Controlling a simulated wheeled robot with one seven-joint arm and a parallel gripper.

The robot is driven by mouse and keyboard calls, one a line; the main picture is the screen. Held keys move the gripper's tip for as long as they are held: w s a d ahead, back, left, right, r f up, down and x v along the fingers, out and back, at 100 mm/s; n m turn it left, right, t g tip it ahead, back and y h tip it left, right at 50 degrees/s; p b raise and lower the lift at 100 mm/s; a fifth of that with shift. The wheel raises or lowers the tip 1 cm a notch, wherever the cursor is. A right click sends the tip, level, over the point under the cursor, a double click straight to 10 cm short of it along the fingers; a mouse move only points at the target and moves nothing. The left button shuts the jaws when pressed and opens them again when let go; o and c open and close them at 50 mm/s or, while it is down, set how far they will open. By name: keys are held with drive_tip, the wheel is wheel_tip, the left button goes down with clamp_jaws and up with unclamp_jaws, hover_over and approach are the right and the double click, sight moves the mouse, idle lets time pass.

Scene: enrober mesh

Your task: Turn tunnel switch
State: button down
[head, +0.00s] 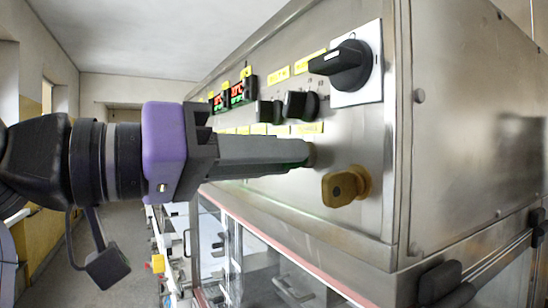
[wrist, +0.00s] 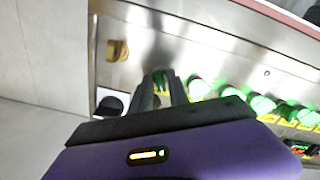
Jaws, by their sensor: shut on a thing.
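My gripper (head: 300,153) reaches from the left to the steel control panel (head: 365,140), at the near end of its lower row. Its fingers are shut on a switch that they mostly hide; a green glow shows at the fingertips. In the wrist view my gripper (wrist: 163,88) has its fingertips around this green switch (wrist: 160,75), at the end of a row of green-lit switches (wrist: 231,93). Yellow labels (head: 310,128) sit above the row; their text is too small to read. How far the held switch is turned cannot be told.
A large black rotary handle (head: 348,65) on a white plate stands above, and a brass-coloured key-like knob (head: 343,186) sits just below right of the fingertips. Smaller black knobs (head: 300,104) and red-green displays (head: 238,93) are above. A glass-doored section (head: 262,262) lies below.

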drive_tip(key=m+b, duration=0.4)
drive_tip(key=m, duration=0.7)
idle(0.3)
drive_tip(key=shift+w+m, duration=0.1)
drive_tip(key=shift+m, duration=0.3)
drive_tip(key=c, duration=1.5)
unclamp_jaws()
drive_tip(key=shift+a, duration=0.1)
